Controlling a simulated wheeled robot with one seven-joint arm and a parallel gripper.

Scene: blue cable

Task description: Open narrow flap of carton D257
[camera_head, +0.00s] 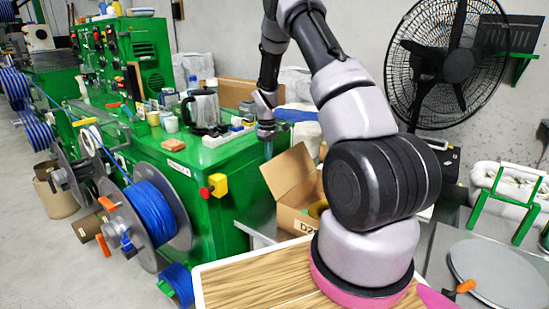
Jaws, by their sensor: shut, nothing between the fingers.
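The cardboard carton (288,218) stands on a grey surface behind my arm. Its front label shows only "D2"; my arm hides the rest of the label and the carton's right side. One broad flap (287,170) stands up at its left and back. Something yellow shows inside the opening. My gripper (267,152) points down, small in the picture, above and left of the carton's raised flap. It looks shut and empty, and appears apart from the carton. I cannot make out the narrow flaps clearly.
Green machinery (205,180) with a kettle (201,108) and small items stands to the left. Blue cable reels (150,215) are in front of it. A black fan (450,65) stands at the back right. A round grey plate (505,275) is at the lower right.

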